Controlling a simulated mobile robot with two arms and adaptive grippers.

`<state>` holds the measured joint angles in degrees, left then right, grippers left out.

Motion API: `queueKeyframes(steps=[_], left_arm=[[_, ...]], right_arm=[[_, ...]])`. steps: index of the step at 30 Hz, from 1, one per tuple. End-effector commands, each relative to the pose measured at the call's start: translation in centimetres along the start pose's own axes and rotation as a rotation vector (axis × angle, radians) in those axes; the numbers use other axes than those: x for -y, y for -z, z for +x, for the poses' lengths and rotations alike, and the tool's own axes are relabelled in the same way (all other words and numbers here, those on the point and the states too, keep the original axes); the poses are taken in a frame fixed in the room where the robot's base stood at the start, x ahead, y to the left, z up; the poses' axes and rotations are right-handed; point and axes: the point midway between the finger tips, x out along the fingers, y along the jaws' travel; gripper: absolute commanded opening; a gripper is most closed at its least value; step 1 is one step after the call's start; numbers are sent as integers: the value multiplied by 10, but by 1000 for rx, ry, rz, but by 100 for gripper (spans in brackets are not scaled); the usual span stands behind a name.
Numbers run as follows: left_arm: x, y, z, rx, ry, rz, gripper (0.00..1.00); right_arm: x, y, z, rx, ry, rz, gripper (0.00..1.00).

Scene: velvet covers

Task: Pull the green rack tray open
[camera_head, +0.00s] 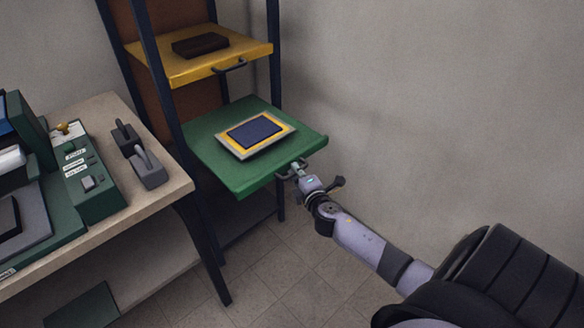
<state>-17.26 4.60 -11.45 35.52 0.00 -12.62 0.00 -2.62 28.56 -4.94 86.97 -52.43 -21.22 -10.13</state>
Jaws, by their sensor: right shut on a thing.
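The green rack tray (208,148) sits on the dark rack below the yellow tray and sticks out past the rack's front posts. A framed dark blue panel with a yellow and pale border (254,132) lies on it. The green tray's handle (283,177) is a dark bar at its front edge. My right gripper (297,167) is shut on this handle, its arm coming in from the lower right. The fingertips are small in view. My left gripper is not in view.
The yellow tray (215,62) above holds a dark brown block (200,45). A table (123,218) with green equipment (91,180) stands at the left, close to the rack post (205,245). The floor (290,270) in front of the rack looks clear.

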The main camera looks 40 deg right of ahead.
Motion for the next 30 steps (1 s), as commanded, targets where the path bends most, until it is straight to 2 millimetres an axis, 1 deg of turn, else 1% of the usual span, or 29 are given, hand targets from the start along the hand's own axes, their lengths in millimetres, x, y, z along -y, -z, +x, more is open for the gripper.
queueKeyframes(steps=[6,17,18,21,30], left_arm=[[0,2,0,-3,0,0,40],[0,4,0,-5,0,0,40],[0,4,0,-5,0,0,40],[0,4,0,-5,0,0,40],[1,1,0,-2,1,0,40]], right_arm=[[1,-3,-5,1,-1,-2,0],[1,-3,-6,1,-1,-2,0],[1,-3,-6,1,-1,-2,12],[1,-3,-6,1,-1,-2,19],[1,-2,-6,0,-1,0,20]])
